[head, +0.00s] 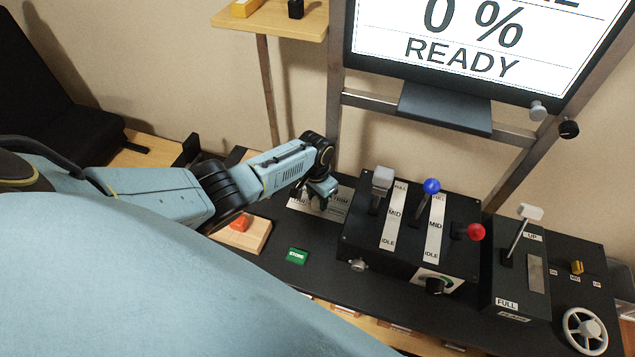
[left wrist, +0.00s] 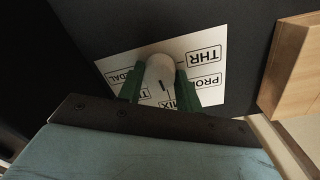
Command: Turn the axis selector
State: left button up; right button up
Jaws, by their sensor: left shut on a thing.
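The axis selector is a whitish round knob (left wrist: 160,70) on a white label plate (left wrist: 206,70) marked THR, PROP, MIX and other words. A short dark pointer line shows on the knob. My left gripper (left wrist: 160,88) has its green fingers on both sides of the knob, shut on it. In the head view my left gripper (head: 323,203) reaches down onto the label plate (head: 343,203), left of the lever box, and hides the knob. My right gripper is in neither view.
The lever box (head: 360,235) with grey, blue and red-knobbed levers stands close right of the gripper. A green STORE button (head: 297,256) lies in front. An orange-red button on a wooden block (head: 256,240) is to the left. The screen (head: 480,45) reads 0 % READY.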

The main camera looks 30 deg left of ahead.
aim_at(316, 199)
pick_arm(q)
jog(key=shift+n+p, duration=0.5)
jog(key=shift+n, duration=1.1)
jog(key=o, duration=1)
notch_tip(316, 199, up, 14)
jog(key=p, duration=0.4)
jog(key=shift+a+f, duration=0.25)
